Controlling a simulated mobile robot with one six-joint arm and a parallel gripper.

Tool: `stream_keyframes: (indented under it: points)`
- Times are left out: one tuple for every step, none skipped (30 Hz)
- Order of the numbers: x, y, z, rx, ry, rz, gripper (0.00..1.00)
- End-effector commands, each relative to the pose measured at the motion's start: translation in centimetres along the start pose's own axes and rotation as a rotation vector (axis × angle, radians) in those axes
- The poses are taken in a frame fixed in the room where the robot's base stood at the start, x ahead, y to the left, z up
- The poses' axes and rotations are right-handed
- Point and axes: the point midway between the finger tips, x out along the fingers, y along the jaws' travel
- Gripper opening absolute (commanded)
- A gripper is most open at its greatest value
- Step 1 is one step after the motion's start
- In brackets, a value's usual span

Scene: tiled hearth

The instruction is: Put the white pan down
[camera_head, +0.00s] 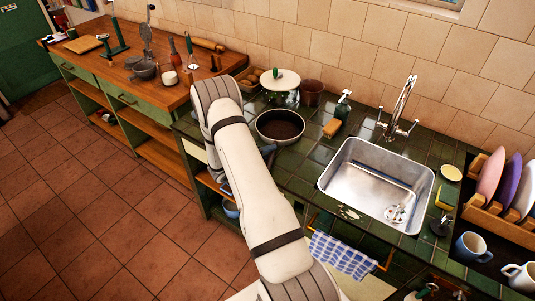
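A round pan (280,126) with a pale rim and dark inside is at the green tiled counter, left of the sink. It looks about level; I cannot tell whether it rests on the tiles or is held just above them. My white arm crosses the picture from the bottom and hides the counter's front left part. Dark parts that may be my gripper (268,152) show just right of the arm, close below the pan. The fingers are not clear, and the pan's handle and any grip on it are hidden or too small to tell.
A steel sink (342,172) with a tap (401,105) is right of the pan. A soap bottle (343,105), sponge (331,129), brown pot (311,92) and white-lidded pot (280,82) stand close by. A dish rack (482,216) is far right. A wooden bench (120,72) holds utensils.

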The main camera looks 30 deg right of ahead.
Motion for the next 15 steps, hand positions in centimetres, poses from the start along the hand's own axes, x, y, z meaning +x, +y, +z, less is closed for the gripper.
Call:
stream_keyframes:
  points:
    - [-0.02,0.02,-0.01,0.0,0.0,0.0,0.34]
    - [-0.02,0.02,-0.01,0.0,0.0,0.0,0.36]
    - [-0.02,0.02,-0.02,0.0,0.0,0.0,0.39]
    - [-0.03,0.02,-0.02,0.0,0.0,0.0,0.41]
    - [-0.03,0.02,-0.02,0.0,0.0,0.0,0.41]
    - [-0.03,0.02,-0.02,0.0,0.001,0.0,0.41]
    - [-0.04,0.02,-0.02,0.0,0.001,0.0,0.41]
    - [-0.04,0.02,-0.02,0.0,0.001,0.0,0.41]
    - [-0.04,0.02,-0.02,0.0,0.001,0.0,0.41]
    - [-0.05,0.04,-0.03,0.0,0.001,0.0,0.41]
    - [-0.06,0.08,-0.03,0.0,0.001,0.0,0.41]
    - [-0.09,0.19,-0.04,0.0,0.001,0.0,0.41]
    - [-0.11,0.31,-0.05,0.0,0.001,0.0,0.41]
    - [-0.16,0.43,-0.07,-0.001,0.001,0.0,0.41]
    - [-0.73,0.07,-0.14,0.0,0.004,0.0,0.41]
